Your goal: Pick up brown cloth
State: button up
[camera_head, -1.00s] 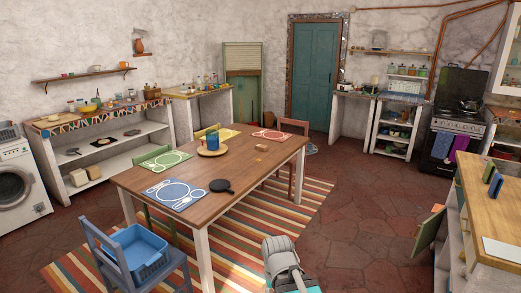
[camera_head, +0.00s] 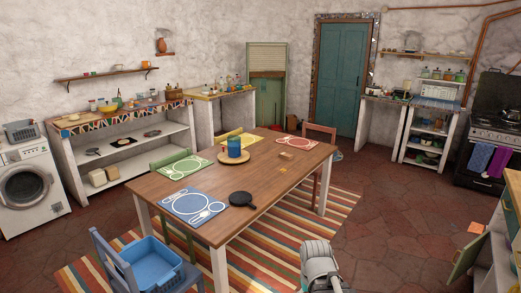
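I cannot make out a thing that is surely the brown cloth. Two small tan-brown items lie on the wooden table (camera_head: 262,182): a flat block-like one (camera_head: 286,155) and a smaller one (camera_head: 281,169) nearer its right edge. They are too small to tell what they are. A purple cloth (camera_head: 479,158) and a blue cloth (camera_head: 499,163) hang on the stove front. A grey and teal part of my arm shows at the bottom edge, right of the table. My gripper's fingertips are not seen.
A blue chair with a blue basket (camera_head: 158,264) stands at the table's near left. A black pan (camera_head: 241,199) and placemats lie on the table. The wooden counter (camera_head: 514,190) is at the right edge.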

aim_at(287, 156)
jog(key=z, duration=0.2)
jog(key=i, duration=0.9)
jog(key=z, duration=0.35)
jog(key=i, duration=1.7)
jog(key=u, duration=0.45)
jog(key=i, duration=1.35)
jog(key=u, duration=0.3)
